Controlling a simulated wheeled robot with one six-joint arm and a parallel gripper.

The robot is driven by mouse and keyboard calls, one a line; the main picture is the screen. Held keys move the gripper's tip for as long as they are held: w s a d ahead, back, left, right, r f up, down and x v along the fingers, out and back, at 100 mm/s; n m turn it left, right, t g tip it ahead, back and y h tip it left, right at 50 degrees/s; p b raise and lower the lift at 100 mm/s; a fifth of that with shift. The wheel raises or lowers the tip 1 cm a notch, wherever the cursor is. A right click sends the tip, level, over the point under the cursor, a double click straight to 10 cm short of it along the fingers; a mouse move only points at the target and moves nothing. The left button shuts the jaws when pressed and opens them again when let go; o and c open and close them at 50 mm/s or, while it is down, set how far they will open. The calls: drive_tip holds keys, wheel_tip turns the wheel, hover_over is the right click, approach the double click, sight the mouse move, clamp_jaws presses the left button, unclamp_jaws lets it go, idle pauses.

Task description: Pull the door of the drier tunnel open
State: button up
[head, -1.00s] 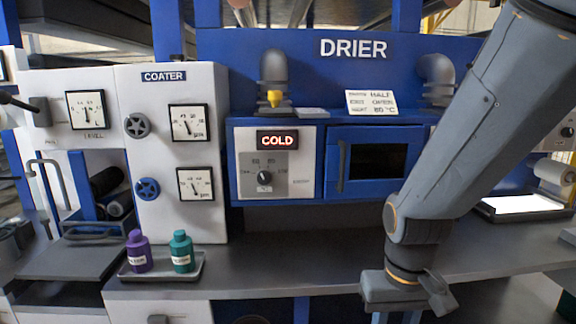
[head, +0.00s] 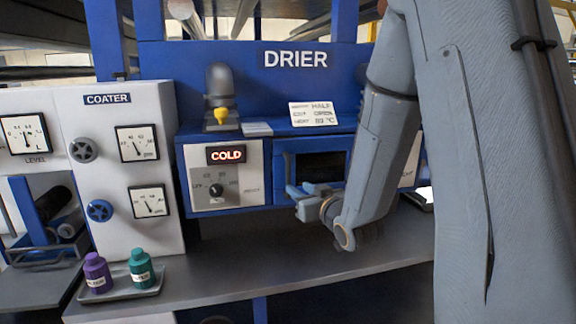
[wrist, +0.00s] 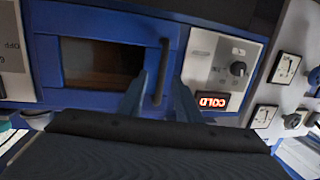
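The drier tunnel's blue door (head: 282,158) with its dark window is shut, partly hidden by my arm in the head view. In the wrist view, which is upside down, the door (wrist: 100,28) fills the upper left. Its dark upright bar handle (wrist: 162,62) is at the door edge beside the control panel. My gripper (head: 292,190) is at the door's lower left in the head view. In the wrist view my gripper (wrist: 161,82) is open, with one finger on each side of the handle's line. I cannot tell whether the fingertips reach around the handle.
The control panel (head: 242,186) with a lit COLD sign and a knob is just left of the door. A tray (head: 115,295) holding a purple bottle (head: 97,272) and a teal bottle (head: 141,267) stands on the bench. The grey bench (head: 260,268) below the door is clear.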

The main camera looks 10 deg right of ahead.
sight(289, 172)
drive_tip(key=shift+t+y, duration=0.3)
drive_tip(key=shift+t, duration=0.3)
drive_tip(key=w+r+p, duration=0.1)
drive_tip(key=w, duration=0.1)
drive_tip(key=w+a, duration=0.1)
drive_tip(key=w, duration=0.2)
drive_tip(key=w+r+p, duration=0.1)
drive_tip(key=w, duration=0.1)
drive_tip(key=shift+w+a+r+p, duration=0.3)
drive_tip(key=shift+w+a+p, duration=0.05)
drive_tip(key=shift+w+a, duration=0.05)
